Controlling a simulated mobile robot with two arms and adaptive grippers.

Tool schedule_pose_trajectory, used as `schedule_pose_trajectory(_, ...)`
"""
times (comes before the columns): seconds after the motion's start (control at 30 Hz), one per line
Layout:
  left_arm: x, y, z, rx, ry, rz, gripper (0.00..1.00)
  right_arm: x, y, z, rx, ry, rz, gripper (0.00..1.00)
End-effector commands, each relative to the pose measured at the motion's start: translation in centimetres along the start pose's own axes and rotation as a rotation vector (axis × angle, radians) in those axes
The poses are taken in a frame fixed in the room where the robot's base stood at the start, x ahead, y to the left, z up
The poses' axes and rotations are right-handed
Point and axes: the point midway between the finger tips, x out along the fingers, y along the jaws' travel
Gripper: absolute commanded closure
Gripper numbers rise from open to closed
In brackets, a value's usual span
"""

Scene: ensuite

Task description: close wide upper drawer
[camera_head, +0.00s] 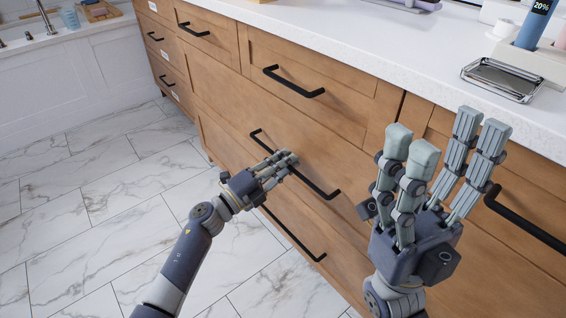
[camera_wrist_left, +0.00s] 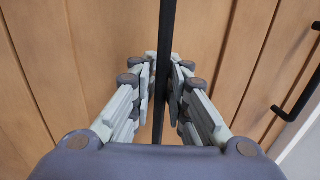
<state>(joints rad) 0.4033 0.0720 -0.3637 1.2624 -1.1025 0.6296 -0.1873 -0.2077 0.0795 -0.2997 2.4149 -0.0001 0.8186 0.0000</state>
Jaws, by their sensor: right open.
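The wide upper drawer (camera_head: 215,88) is the wooden front below two narrower top drawers. Its long black bar handle (camera_head: 325,190) also runs up the middle of the left wrist view (camera_wrist_left: 167,30). My left gripper (camera_head: 288,160) is at the middle of this handle, with fingers on both sides of the bar and closed in around it. The drawer front looks flush or nearly flush; I cannot make out a clear gap. My right gripper (camera_head: 440,150) is open and empty, fingers up, in front of the cabinet at the right.
A lower wide drawer handle (camera_head: 290,235) lies below. Narrower drawers with black handles (camera_head: 295,82) sit above, and another handle (camera_head: 525,218) is beside my right gripper. The white countertop (camera_head: 400,55) holds a metal tray (camera_head: 503,78) and a blue bottle (camera_head: 533,25). The marble floor (camera_head: 90,220) is clear.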

Motion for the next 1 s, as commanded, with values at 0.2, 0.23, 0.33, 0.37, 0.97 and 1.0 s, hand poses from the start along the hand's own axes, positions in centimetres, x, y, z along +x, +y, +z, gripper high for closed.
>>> schedule_pose_trajectory(0.2,0.0,0.0,0.0,0.0,0.001,0.0,0.7,-0.1,0.0,0.0,0.0,-0.001,0.0,0.42)
schedule_pose_trajectory(0.23,0.0,0.0,-0.1,0.0,0.002,0.0,0.7,-0.1,0.0,0.0,0.0,-0.001,-0.001,0.42)
schedule_pose_trajectory(0.33,-0.1,0.0,-0.1,0.0,0.002,0.0,0.7,-0.3,-0.1,0.1,0.001,-0.009,-0.008,0.42)
schedule_pose_trajectory(0.37,-0.1,0.0,-0.1,0.0,0.002,0.0,0.7,-0.4,-0.1,0.2,0.002,-0.013,-0.01,0.42)
schedule_pose_trajectory(0.97,-10.2,0.1,0.0,0.0,0.0,0.001,0.7,-0.2,-0.1,0.1,0.001,-0.006,-0.006,0.42)
schedule_pose_trajectory(1.0,-10.7,0.1,0.0,0.0,0.0,0.0,0.7,-0.2,-0.1,0.1,0.001,-0.006,-0.006,0.42)
